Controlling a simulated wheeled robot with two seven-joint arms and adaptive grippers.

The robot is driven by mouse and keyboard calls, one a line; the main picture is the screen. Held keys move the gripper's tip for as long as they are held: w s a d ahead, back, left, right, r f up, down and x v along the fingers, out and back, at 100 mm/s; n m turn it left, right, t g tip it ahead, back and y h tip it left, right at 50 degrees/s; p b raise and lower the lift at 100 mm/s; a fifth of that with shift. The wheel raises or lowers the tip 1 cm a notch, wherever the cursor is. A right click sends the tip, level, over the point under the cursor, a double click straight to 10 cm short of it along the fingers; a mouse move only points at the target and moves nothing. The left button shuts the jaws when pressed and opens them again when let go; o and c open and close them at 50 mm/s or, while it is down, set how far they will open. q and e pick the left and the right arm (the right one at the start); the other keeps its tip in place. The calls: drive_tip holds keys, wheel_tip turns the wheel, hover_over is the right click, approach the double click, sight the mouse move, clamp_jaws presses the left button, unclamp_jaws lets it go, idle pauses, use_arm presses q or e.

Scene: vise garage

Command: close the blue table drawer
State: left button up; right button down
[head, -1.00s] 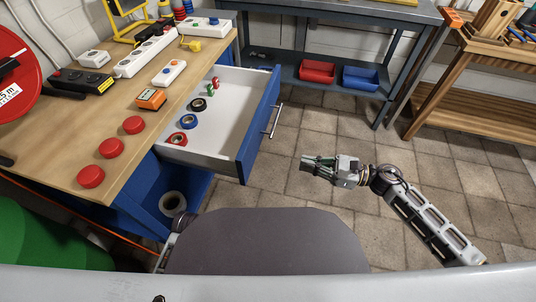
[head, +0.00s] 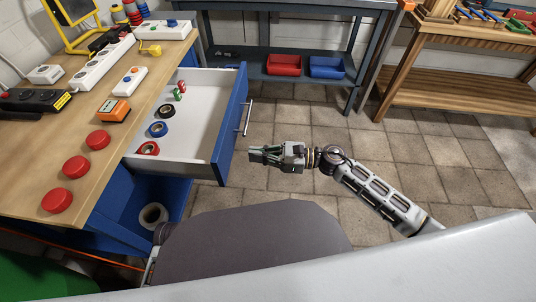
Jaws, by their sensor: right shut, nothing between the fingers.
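The blue table drawer (head: 232,130) is pulled out to the right from under the wooden tabletop (head: 75,150). Its inside is white and holds several tape rolls and small items. Its front carries a silver bar handle (head: 248,118). My right gripper (head: 254,155) is shut and empty, a little to the right of the drawer front near its lower end. It points left toward the front, and a small gap seems to show between them. My left gripper is not in view.
Red round buttons (head: 75,168), an orange meter (head: 114,110) and power strips (head: 105,62) lie on the tabletop. Below the drawer is an open blue compartment with a white roll (head: 153,215). Tiled floor (head: 310,120) is free right of the drawer.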

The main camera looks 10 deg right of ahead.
sight(157, 147)
drive_tip(key=shift+x, duration=2.75)
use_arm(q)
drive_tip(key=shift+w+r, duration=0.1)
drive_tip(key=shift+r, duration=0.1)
use_arm(e)
drive_tip(key=shift+a, duration=0.1)
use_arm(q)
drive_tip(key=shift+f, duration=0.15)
use_arm(e)
drive_tip(key=shift+w+a, duration=0.1)
drive_tip(key=shift+a, duration=0.05)
